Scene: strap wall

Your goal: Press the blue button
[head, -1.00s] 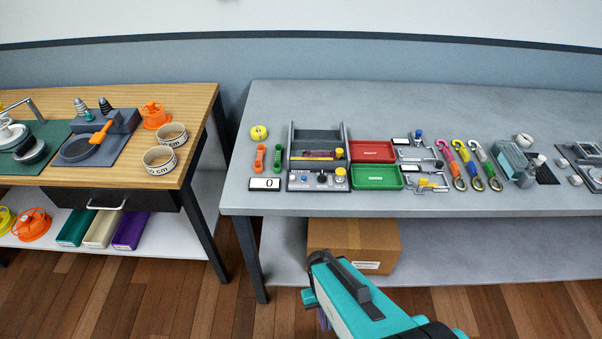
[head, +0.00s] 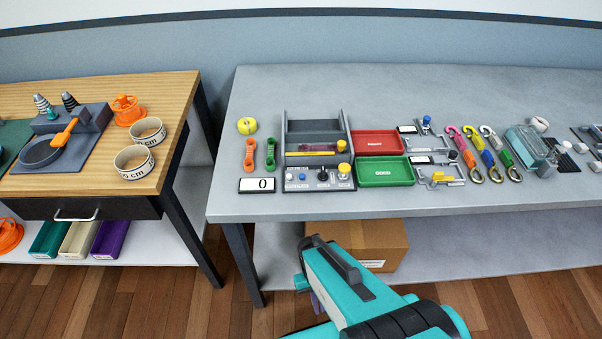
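A small blue button (head: 302,177) sits on a dark control panel (head: 320,186) near the front edge of the grey table. The panel also carries a grey-white button at its left, a dark knob in the middle and a yellow knob (head: 344,170) at its right. My teal arm reaches up from the bottom of the view, in front of the table and below its top. The gripper fingers are hidden, so I cannot see whether they are open or shut.
A counter showing 0 (head: 257,185) lies left of the panel. A green tray (head: 386,172) and a red tray (head: 378,143) lie to its right. A grey bin (head: 316,134) stands behind it. A cardboard box (head: 383,245) is on the lower shelf. A wooden table (head: 180,100) stands at the left.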

